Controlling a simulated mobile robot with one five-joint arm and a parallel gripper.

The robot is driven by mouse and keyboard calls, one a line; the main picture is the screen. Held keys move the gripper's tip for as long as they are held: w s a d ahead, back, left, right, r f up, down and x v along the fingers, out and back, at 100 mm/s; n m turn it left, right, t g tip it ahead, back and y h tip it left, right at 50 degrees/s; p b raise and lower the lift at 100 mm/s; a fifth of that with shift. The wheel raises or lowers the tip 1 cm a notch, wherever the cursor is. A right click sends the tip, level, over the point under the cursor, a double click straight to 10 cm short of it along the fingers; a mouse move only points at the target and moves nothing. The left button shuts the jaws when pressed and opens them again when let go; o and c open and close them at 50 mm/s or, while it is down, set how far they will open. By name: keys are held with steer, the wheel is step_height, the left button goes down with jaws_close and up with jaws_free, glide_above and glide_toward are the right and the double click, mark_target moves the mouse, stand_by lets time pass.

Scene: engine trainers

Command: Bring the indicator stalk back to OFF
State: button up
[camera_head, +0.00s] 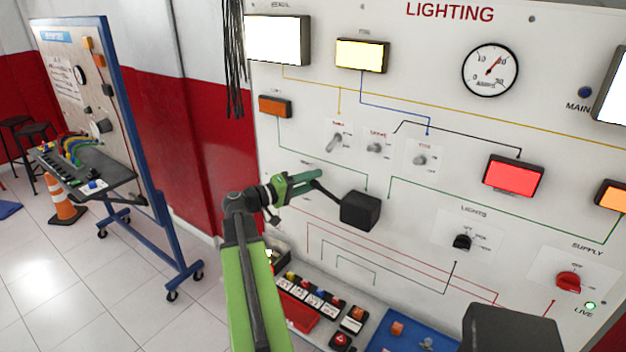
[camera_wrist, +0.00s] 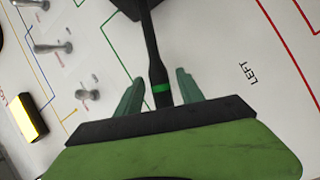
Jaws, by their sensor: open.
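The indicator stalk is a thin black lever. It runs up and left from a black box-shaped housing (camera_head: 361,211) on the white lighting panel (camera_head: 300,150). In the wrist view the stalk (camera_wrist: 152,45) has a green band near its end. My gripper (camera_head: 308,184) is at the stalk's outer end. In the wrist view my gripper (camera_wrist: 159,76) is open, with one green finger on each side of the stalk. I cannot tell whether either finger touches it. A LEFT label (camera_wrist: 249,72) is printed to the right of the stalk in the wrist view. No OFF mark for the stalk is readable.
Toggle switches (camera_head: 378,148) sit above the stalk. A black rotary knob (camera_head: 462,242) and a red supply knob (camera_head: 568,282) are lower right. The right orange lamp (camera_head: 611,195) looks brighter than the left orange lamp (camera_head: 275,106). A tray of small parts (camera_head: 315,300) lies below.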

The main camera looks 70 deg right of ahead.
jaws_close()
stand_by(1.3)
